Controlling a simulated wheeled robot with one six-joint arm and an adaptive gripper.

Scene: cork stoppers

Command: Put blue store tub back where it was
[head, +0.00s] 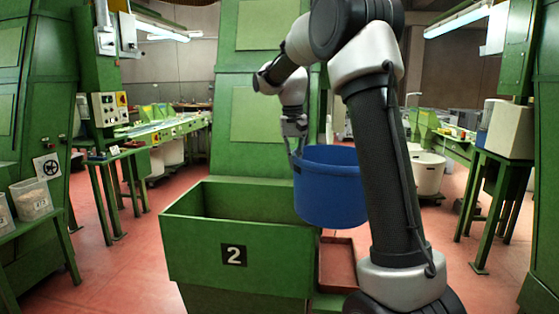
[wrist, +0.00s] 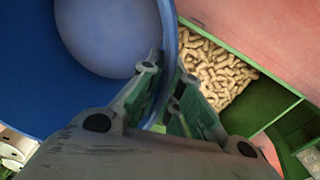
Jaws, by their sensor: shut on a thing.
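The blue store tub (head: 328,190) hangs upright in the air, right of and partly in front of the green bin marked 2 (head: 195,240). My gripper (head: 298,146) is shut on the tub's left rim. In the wrist view my fingers (wrist: 168,92) pinch the rim, one on each side of the wall. The tub (wrist: 75,95) looks empty in the part of its inside that shows. My arm hides part of the tub's right side in the head view.
A red shallow tray (head: 337,262) sits low, right of the bin. In the wrist view many corks (wrist: 212,72) lie beside a green wall below. A green stand with clear boxes (head: 32,200) is at the left. Green machines and benches stand around; red floor lies between.

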